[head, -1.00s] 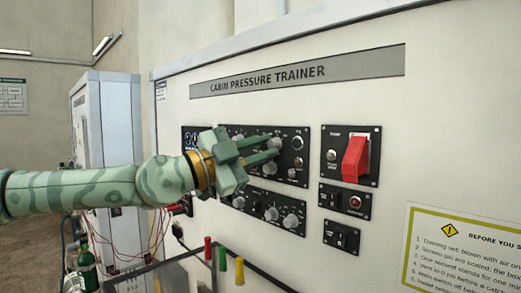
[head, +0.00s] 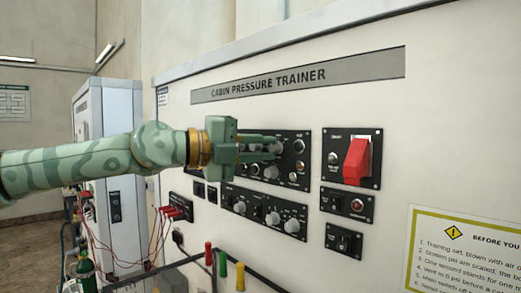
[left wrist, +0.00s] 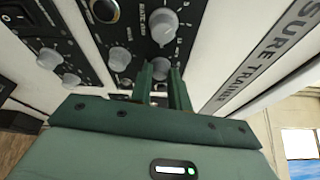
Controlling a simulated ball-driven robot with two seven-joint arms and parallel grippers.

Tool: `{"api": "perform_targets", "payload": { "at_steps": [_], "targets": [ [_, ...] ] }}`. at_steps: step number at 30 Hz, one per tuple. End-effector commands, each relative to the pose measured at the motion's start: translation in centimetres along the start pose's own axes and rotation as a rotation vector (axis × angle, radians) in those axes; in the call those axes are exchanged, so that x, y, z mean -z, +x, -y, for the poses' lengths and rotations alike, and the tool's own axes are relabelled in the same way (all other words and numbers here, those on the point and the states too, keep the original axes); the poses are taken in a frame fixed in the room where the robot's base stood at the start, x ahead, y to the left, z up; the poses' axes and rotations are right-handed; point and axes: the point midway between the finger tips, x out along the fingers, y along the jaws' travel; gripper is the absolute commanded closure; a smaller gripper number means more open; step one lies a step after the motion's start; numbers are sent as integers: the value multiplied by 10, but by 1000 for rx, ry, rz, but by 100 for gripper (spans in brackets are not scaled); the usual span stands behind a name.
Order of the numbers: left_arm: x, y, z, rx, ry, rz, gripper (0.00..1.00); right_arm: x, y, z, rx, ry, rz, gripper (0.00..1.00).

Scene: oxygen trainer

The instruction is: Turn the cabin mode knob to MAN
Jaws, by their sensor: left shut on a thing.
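My left gripper (head: 276,148) is at the upper knob panel (head: 304,137) of the cabin pressure trainer. Its fingers point right and are shut on a grey knob. That knob shows between the fingertips in the left wrist view (left wrist: 160,66), mostly covered by them. Its label and pointer are hidden, so I cannot read its setting or confirm it as the cabin mode knob. Another grey knob (left wrist: 163,27) beside a RATE label lies beyond the fingertips in that view. My right gripper is not in view.
Other knobs stand close by, including one just below the fingers (head: 271,172). The lower knob panel (head: 244,190) is beneath. A red guarded switch (head: 357,160) sticks out to the right. Red, green and yellow-topped posts (head: 222,262) stand below in front.

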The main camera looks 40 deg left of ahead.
Motion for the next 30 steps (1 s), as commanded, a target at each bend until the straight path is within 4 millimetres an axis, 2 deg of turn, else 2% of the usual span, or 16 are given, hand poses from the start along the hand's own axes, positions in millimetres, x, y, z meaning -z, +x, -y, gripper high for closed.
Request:
{"api": "perform_targets", "payload": {
  "at_steps": [18,30],
  "targets": [
    [2,1,2,-204,542,-21,100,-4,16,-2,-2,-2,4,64],
    [3,2,3,-294,783,-32,100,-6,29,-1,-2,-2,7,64]
  ]
}}
